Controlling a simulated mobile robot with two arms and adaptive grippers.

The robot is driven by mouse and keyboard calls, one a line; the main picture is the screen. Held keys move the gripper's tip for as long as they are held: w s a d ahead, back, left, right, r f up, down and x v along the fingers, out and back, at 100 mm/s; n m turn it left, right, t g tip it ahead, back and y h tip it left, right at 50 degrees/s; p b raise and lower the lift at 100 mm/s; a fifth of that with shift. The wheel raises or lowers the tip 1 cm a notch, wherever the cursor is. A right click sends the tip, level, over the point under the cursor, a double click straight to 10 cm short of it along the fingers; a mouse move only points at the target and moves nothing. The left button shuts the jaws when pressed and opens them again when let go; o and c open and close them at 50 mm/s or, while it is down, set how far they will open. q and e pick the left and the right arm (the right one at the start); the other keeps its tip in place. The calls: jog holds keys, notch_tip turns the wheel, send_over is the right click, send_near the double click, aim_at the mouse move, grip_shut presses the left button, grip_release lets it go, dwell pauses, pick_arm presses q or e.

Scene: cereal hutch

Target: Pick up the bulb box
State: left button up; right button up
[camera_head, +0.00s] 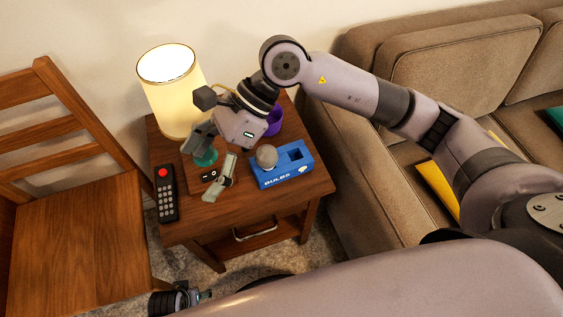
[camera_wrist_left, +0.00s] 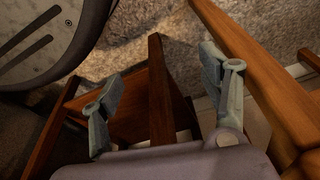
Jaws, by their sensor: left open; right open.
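The bulb box (camera_head: 284,171) is a blue box marked "BULBS" near the front right of the wooden side table. A grey round bulb (camera_head: 266,156) sits at its left part, and a dark opening shows at its right. My right gripper (camera_head: 209,167) is open above the table, to the left of the box and apart from it. My left gripper (camera_head: 205,296) is low in front of the table in the head view. In the left wrist view its fingers (camera_wrist_left: 163,103) are spread apart with nothing between them.
A lit lamp (camera_head: 168,85) with a teal base stands at the back left of the side table (camera_head: 190,229). A black remote (camera_head: 166,196) lies at the left, and a purple cup (camera_head: 275,121) stands behind the box. A chair (camera_head: 85,240) and sofa (camera_head: 335,150) flank the table.

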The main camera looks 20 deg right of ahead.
jog(key=w+d+f+t+h, duration=0.25)
jog(key=w+d+h, duration=0.3)
jog(key=d, duration=0.45)
pick_arm(q)
notch_tip(320, 180, down, 4)
jog(key=s, duration=0.2)
pick_arm(e)
jog(key=h, duration=0.4)
send_near(282, 160)
jog(key=shift+n, duration=0.3)
jog(key=f, duration=0.5)
jog(key=shift+s+d+b, duration=0.2)
jog(key=shift+d+b, duration=0.1)
jog(key=shift+b, duration=0.1)
jog(key=shift+f, duration=0.65)
jog(key=f, duration=0.4)
jog(key=shift+w+a+f, duration=0.1)
jog(key=shift+a+f, duration=0.1)
jog(key=shift+a, duration=0.05)
jog(key=shift+f, duration=0.25)
jog(key=c, duration=0.5)
pick_arm(q)
jog(key=shift+w+r, duration=0.6)
jog(key=shift+r, duration=0.25)
jog(key=shift+w+r, duration=0.55)
jog(key=shift+r, duration=0.3)
pick_arm(e)
jog(key=c, duration=0.8)
